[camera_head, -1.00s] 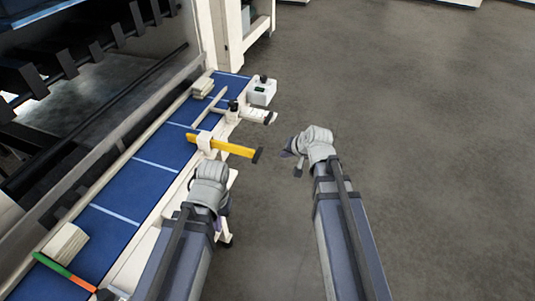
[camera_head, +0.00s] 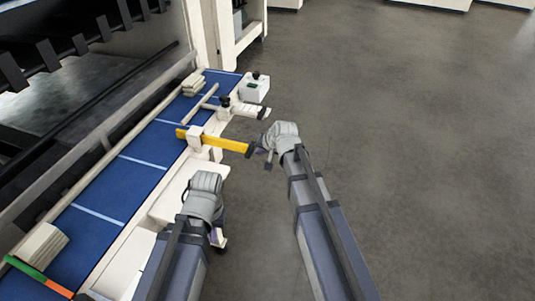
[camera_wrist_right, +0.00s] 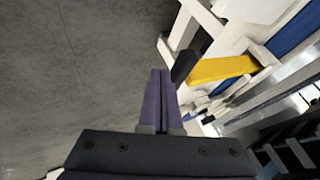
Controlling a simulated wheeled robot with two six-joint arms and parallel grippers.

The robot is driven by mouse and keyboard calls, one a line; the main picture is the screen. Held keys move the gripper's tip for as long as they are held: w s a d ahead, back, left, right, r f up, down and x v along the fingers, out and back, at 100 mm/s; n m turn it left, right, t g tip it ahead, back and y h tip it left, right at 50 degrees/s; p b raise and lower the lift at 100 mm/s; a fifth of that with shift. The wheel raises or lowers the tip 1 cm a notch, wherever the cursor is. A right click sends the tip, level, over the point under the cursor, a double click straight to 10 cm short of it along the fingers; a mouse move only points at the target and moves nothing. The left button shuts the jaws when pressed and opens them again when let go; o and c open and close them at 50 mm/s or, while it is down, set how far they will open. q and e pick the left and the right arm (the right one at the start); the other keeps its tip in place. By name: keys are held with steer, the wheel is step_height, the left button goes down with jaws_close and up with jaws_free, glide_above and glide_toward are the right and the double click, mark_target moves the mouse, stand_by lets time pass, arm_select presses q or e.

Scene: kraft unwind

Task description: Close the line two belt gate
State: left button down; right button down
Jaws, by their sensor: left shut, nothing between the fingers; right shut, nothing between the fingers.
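A yellow bar (camera_head: 225,144) with a black end runs through a white mount at the right edge of the blue belt (camera_head: 140,165). It reaches partly over the belt and sticks out to the right; it also shows in the right wrist view (camera_wrist_right: 222,69). I cannot tell which bar is the line two gate. My right gripper (camera_head: 262,153) is shut and empty beside the black end; in the right wrist view its fingers (camera_wrist_right: 160,78) are left of that end, and contact is unclear. My left gripper (camera_head: 204,196) is shut and empty, nearer than the bar, its fingertips mostly hidden.
A white bar (camera_head: 248,110) with a dark end and a white box (camera_head: 254,90) with a knob lie farther along the belt. A green and orange bar (camera_head: 40,277) crosses the near end. Pale stacks (camera_head: 40,248) sit on the belt. The floor at right is clear.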

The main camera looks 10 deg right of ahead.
mark_target(222, 145)
steer(key=shift+w+a, duration=0.2)
steer(key=shift+a, duration=0.05)
steer(key=w+a, duration=0.3)
steer(key=a, duration=0.2)
steer(key=w+a, duration=0.2)
steer(key=a, duration=0.3)
steer(key=w+a, duration=0.3)
steer(key=a, duration=0.1)
steer(key=shift+w+a, duration=0.35)
steer(key=shift+a, duration=0.05)
arm_select(q)
steer(key=shift+d, duration=0.1)
arm_select(e)
steer(key=shift+w+a, duration=0.1)
steer(key=shift+a, duration=0.1)
